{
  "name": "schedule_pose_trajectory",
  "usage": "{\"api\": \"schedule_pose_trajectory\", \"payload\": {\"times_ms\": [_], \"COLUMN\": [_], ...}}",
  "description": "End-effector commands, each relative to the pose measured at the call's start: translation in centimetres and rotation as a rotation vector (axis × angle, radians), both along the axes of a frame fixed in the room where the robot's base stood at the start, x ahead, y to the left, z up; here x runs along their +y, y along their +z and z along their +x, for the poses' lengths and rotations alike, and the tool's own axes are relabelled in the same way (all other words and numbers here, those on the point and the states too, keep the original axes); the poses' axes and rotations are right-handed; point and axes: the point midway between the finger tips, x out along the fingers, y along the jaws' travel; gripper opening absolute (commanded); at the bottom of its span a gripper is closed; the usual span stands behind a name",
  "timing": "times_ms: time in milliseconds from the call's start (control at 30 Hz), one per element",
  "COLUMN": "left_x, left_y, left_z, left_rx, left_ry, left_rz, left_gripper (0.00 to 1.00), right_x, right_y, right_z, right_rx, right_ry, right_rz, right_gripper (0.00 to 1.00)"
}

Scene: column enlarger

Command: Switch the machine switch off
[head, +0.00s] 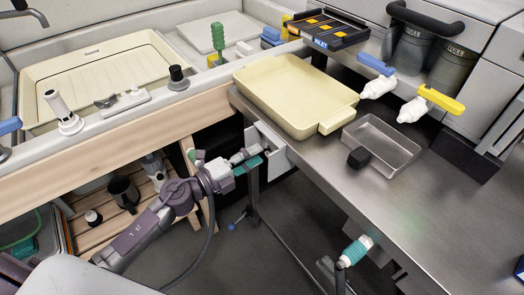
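A light grey box or panel (272,149) is fixed under the front edge of the metal table, at the middle of the head view. It may carry the machine switch, but no switch lever or button can be made out on it. My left gripper (247,160), with grey fingers and teal parts, reaches up from the lower left. Its tips are right at the left side of this box; whether they touch it cannot be told. The finger gap is too small to read.
A wooden sink rail (110,140) runs above my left arm.

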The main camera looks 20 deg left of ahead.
Motion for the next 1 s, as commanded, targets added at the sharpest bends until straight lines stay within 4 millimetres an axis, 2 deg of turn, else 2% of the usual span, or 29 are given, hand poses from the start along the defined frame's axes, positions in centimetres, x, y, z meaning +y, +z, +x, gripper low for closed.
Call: {"api": "schedule_pose_trajectory", "payload": {"times_ms": [500,1000], "left_x": [0.0,0.4], "left_y": [-1.8,-1.3], "left_z": [0.0,-0.6], "left_rx": [0.002,0.002], "left_ry": [0.000,0.000], "left_rz": [-0.001,-0.001], "left_gripper": [0.35,0.35], "right_x": [-0.3,-0.6], "right_y": [-1.5,-0.9], "right_z": [-0.1,-0.1], "right_rx": [0.001,0.003], "right_ry": [0.001,0.002], "right_rz": [-0.003,-0.008], "right_gripper": [0.87,0.87]}}
